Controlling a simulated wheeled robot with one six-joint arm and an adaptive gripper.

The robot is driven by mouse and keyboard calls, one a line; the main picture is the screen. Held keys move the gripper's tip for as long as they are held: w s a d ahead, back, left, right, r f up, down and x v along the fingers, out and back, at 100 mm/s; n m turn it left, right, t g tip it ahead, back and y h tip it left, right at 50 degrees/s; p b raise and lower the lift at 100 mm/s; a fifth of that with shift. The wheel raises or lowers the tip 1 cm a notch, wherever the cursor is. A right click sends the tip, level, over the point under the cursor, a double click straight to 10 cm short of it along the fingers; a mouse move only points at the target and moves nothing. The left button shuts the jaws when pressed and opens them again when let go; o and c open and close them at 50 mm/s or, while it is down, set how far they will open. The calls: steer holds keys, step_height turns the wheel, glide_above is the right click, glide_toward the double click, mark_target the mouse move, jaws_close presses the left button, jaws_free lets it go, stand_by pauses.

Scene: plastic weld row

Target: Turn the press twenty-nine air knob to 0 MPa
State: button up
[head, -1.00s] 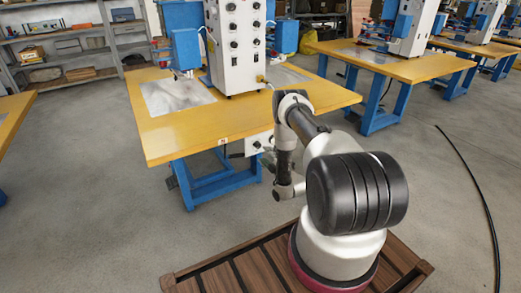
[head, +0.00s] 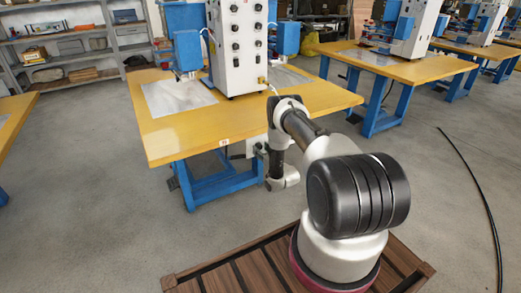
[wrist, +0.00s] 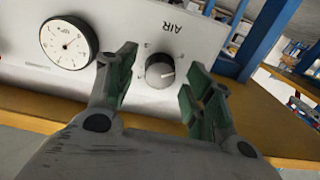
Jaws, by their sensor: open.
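The air knob (wrist: 160,70) is a grey round knob with a pale pointer line, under the printed word AIR on a white panel (wrist: 120,18) in the wrist view. A round white gauge (wrist: 68,43) sits to its left. My gripper (wrist: 157,75) is open, with its green-lined fingers on either side of the knob; I cannot tell whether either finger touches it. In the head view the white control box (head: 249,147) hangs under the front edge of the yellow table (head: 180,135), and my arm hides the knob and gripper.
A white press cabinet (head: 236,50) with rows of black knobs stands on the table. Blue table legs (head: 215,182) are below. Similar work tables (head: 400,70) stand at right and shelves (head: 75,45) at back left. A black cable (head: 478,185) lies on the open floor.

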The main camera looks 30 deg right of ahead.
steer(key=shift+w, duration=0.7)
steer(key=shift+c, duration=0.2)
steer(key=c, duration=1)
steer(key=shift+n, duration=1.3)
